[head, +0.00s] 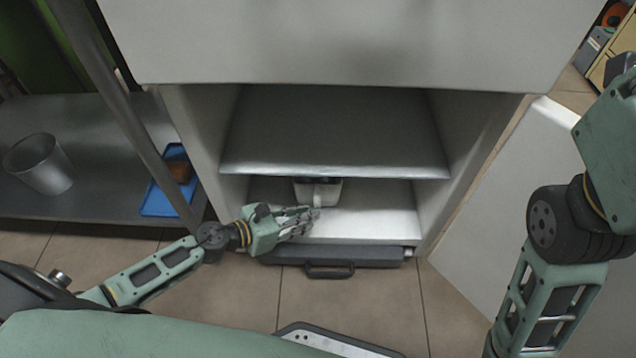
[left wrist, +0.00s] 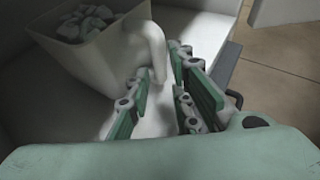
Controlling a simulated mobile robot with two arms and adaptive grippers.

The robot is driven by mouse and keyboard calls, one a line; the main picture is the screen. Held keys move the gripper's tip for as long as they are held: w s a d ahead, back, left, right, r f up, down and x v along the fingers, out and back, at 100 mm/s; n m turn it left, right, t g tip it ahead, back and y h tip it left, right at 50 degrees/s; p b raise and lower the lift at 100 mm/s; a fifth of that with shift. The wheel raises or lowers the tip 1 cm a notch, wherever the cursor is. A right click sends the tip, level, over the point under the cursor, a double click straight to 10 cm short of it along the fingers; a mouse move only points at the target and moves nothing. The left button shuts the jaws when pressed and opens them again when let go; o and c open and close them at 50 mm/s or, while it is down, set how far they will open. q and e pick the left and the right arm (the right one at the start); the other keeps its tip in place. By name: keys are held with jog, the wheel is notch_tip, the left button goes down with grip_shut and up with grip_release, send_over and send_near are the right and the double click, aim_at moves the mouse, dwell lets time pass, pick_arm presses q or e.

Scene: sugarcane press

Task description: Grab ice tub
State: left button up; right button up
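The ice tub (head: 318,193) is a white container on the lower shelf of the open white cabinet. In the left wrist view the tub (left wrist: 95,60) stands upright, filled with greyish chunks, and its handle (left wrist: 155,50) sticks out toward my gripper. My left gripper (head: 312,217) reaches into the cabinet opening from the left, in front of the tub. In the left wrist view its green fingers (left wrist: 167,85) are apart, and the lower end of the handle lies near the gap between their tips. Contact cannot be told. My right gripper is out of view; only the right arm shows.
The cabinet's upper shelf (head: 335,135) overhangs the tub. A side table (head: 95,145) at left holds a metal cup (head: 40,165) and a blue tray (head: 158,203). An open door (head: 545,190) stands at right.

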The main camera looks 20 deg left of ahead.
pick_arm(q)
jog(key=b+x, duration=0.1)
jog(key=x, duration=0.4)
jog(key=shift+r, duration=0.15)
jog(key=shift+c, duration=0.4)
jog(key=shift+a, duration=0.1)
grip_shut()
jog(key=shift+w+r, duration=0.15)
